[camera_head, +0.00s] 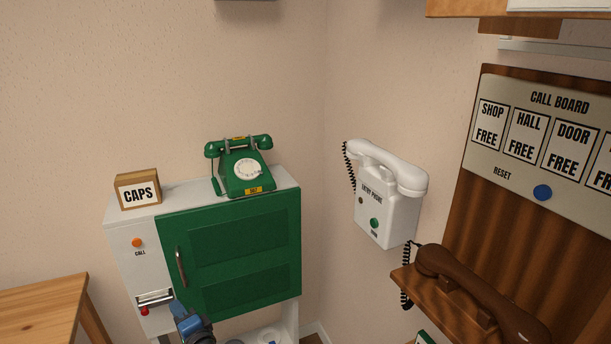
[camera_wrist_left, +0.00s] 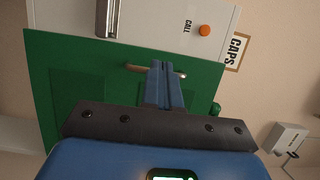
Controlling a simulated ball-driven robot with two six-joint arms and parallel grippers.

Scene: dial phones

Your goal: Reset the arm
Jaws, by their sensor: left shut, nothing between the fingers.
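My left gripper (camera_head: 178,308) comes in low in the head view, in front of the white cabinet (camera_head: 120,240) with the green door (camera_head: 238,250). Its blue fingers are shut with nothing between them. In the left wrist view the shut fingers (camera_wrist_left: 163,66) point at the green door (camera_wrist_left: 70,85), close to its metal handle (camera_wrist_left: 140,69). I cannot tell whether they touch the handle. The handle (camera_head: 181,267) stands above the gripper in the head view. My right gripper is not in view.
A green dial phone (camera_head: 232,178) and a CAPS box (camera_head: 138,190) stand on the cabinet. A white entry phone (camera_head: 388,205) hangs on the wall. A brown handset (camera_head: 470,285) lies on the right shelf below the call board (camera_head: 545,140). A wooden table (camera_head: 40,310) is at left.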

